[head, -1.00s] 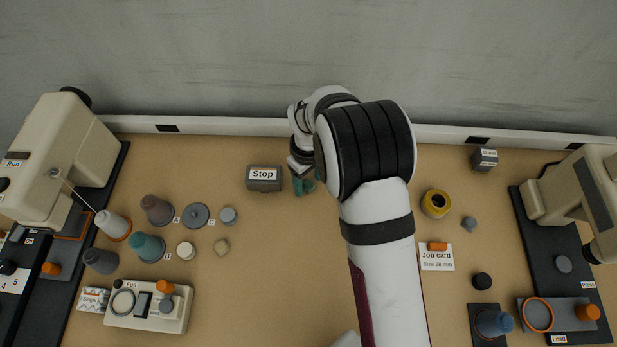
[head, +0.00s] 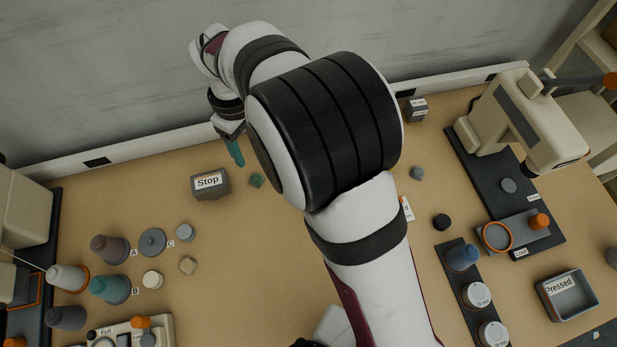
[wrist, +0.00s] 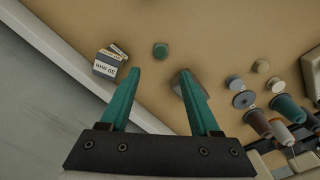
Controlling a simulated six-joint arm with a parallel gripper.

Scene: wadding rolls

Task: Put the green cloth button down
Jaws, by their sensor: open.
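The green cloth button (head: 257,180) lies on the tan table, just right of the grey Stop block (head: 210,184). In the wrist view the button (wrist: 160,50) sits ahead of the fingertips, roughly in line with the gap between them, with nothing touching it. My gripper (head: 235,152) is open and empty, with teal fingers, above the back of the table near the Stop block. In the wrist view my gripper (wrist: 160,74) shows its two fingers spread apart, and the right finger partly hides the Stop block.
A labelled box (wrist: 108,62) stands left of the fingers in the wrist view. Thread spools (head: 109,288) and small discs lie at left. At right are a press (head: 530,120) and a Pressed tray (head: 567,293). My arm covers the table's middle.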

